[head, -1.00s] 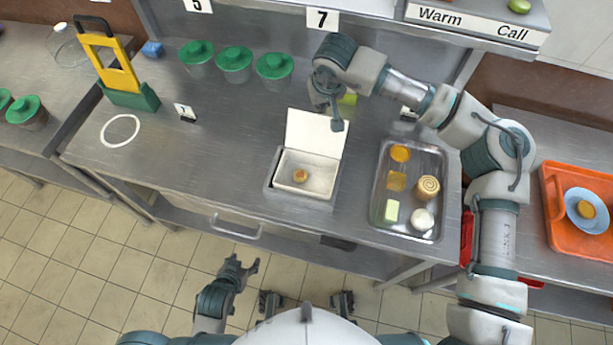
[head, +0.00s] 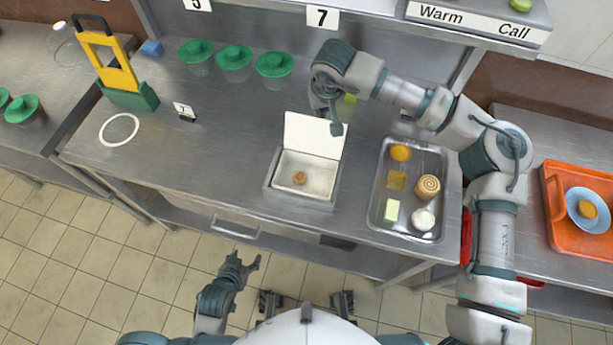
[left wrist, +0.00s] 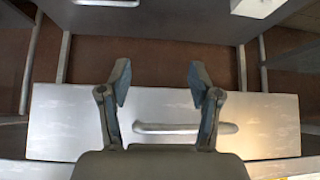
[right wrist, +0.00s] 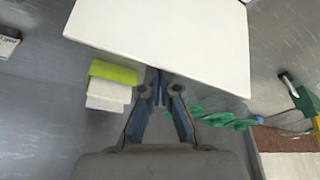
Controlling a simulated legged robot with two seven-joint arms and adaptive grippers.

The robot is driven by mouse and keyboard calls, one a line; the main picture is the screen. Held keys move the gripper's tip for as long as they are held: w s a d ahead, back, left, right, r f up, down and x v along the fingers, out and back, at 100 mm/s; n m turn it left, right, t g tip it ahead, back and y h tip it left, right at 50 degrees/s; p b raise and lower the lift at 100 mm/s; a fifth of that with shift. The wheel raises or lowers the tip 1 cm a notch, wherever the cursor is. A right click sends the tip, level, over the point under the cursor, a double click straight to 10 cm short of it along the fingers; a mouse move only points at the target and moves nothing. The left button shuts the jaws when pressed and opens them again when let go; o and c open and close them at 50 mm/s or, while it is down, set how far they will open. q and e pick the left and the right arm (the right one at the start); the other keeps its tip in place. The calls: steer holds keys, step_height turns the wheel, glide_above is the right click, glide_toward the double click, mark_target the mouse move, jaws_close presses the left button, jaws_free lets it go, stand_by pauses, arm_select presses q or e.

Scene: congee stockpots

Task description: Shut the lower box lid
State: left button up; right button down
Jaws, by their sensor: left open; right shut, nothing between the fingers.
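The box (head: 271,187) sits on the steel counter, with a small brown round item (head: 299,178) inside. Its white lid (head: 312,135) stands raised at the back edge, so the box is open. In the right wrist view the lid (right wrist: 165,35) is a large white panel just ahead of the fingers. My right gripper (head: 335,127) is shut and empty, behind the lid's upper right part; I cannot tell if it touches. Its fingers also show in the right wrist view (right wrist: 160,95). My left gripper (head: 245,266) is open and empty, low in front of the counter; it also shows in the left wrist view (left wrist: 160,85).
A metal tray (head: 375,215) with several food pieces lies right of the box. A yellow-green block (right wrist: 113,72) is close left of my right fingers. Green-lidded pots (head: 234,58) stand at the back.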

arm_select(q)
steer(key=shift+r, duration=0.1)
arm_select(e)
steer(key=shift+w+r, duration=0.1)
steer(key=shift+r, duration=0.25)
arm_select(q)
steer(key=shift+r, duration=0.1)
arm_select(e)
steer(key=shift+s+a+r+p, duration=0.15)
steer(key=shift+s+a+p, duration=0.15)
steer(key=shift+s, duration=0.85)
steer(key=shift+s+a+r+p, duration=0.2)
steer(key=shift+s+a+p, duration=0.15)
steer(key=shift+s, duration=0.8)
steer(key=shift+s+a+r+p, duration=0.15)
steer(key=shift+s+a+p, duration=0.15)
steer(key=shift+s, duration=0.85)
arm_select(q)
step_height(320, 180, up, 2)
steer(key=shift+w+r, duration=0.1)
steer(key=shift+w, duration=0.05)
step_height(320, 180, up, 6)
steer(key=p, duration=0.4)
steer(key=shift+w+t+p, duration=0.35)
steer(key=shift+t+p, duration=0.05)
arm_select(e)
step_height(320, 180, up, 8)
steer(key=shift+w, duration=0.1)
